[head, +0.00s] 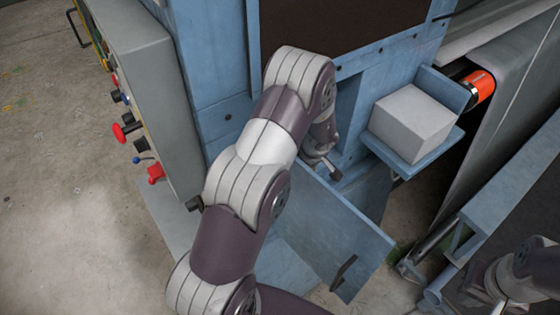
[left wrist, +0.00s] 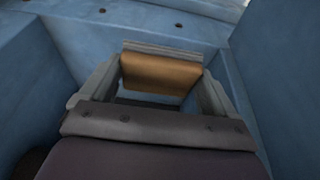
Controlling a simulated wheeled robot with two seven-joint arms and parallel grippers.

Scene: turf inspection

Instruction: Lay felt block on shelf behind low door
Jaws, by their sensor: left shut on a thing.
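The tan-brown felt block (left wrist: 160,72) sits between the two fingers of my left gripper (left wrist: 158,85) in the left wrist view. My left gripper is shut on it, with blue walls on both sides and a blue surface ahead. In the head view my left arm reaches into the blue machine, and its gripper and the block are hidden there. The low door (head: 325,235) is a blue panel with a dark handle, standing open below my left wrist. The shelf cannot be made out clearly. My right gripper (head: 488,285) is at the lower right, its fingers unclear.
A pale grey box (head: 412,122) rests on a blue bracket (head: 428,152) right of the opening. A control panel (head: 140,90) with red and black knobs stands at the left. A roller with an orange end (head: 481,86) is at the upper right. Concrete floor (head: 70,220) is clear at left.

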